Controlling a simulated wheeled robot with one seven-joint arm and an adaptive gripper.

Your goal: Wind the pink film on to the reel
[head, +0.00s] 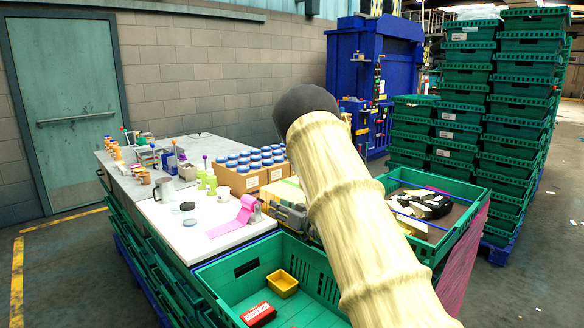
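A strip of pink film (224,228) lies on the white board and runs up to a pink roll (247,203) at the board's right side. I cannot tell a separate reel core there at this size. My gripper (260,209) is dark grey and sits right beside the roll, pointing left. Its fingers are small and partly overlap the roll in view, so I cannot tell whether they are open, shut or touching it. My pale-sleeved arm hides the area behind and right of the gripper. More pink film (466,262) hangs on the right crate's outer side.
The white board (175,222) also holds a dark puck (187,206), a mug (164,188) and green bottles (206,180). Blue-lidded jars (250,160) stand in cardboard boxes behind. A green crate (222,268) in front holds a yellow tub (282,284) and a red box (258,314).

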